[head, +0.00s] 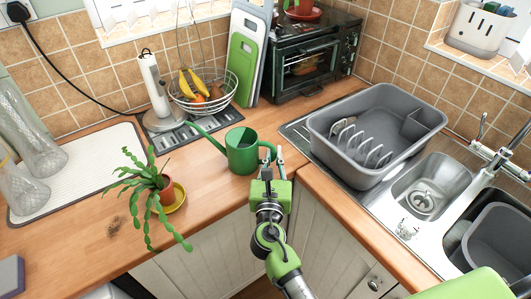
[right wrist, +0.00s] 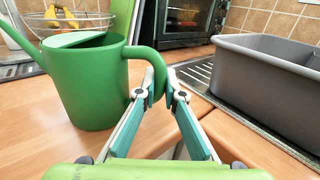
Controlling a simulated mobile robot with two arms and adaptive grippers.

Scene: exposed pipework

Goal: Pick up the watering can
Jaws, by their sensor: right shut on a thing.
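The green watering can (head: 241,153) stands upright on the wooden worktop near its front edge, left of the sink. Its spout points to the left and its handle is on the right. In the right wrist view the can (right wrist: 85,85) fills the left side. My right gripper (head: 268,165) is at the can's right side. In the right wrist view its fingers (right wrist: 163,85) are closed on the can's handle, one on each side. The can's base appears to rest on the worktop. My left gripper is not in view.
A potted cactus (head: 165,190) on a yellow saucer stands left of the can. A wire fruit basket (head: 225,95) and chopping boards (head: 243,65) are behind it. A grey dish tub (head: 335,128) is close on the right, beside the sink (head: 424,190). Bare worktop lies between cactus and can.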

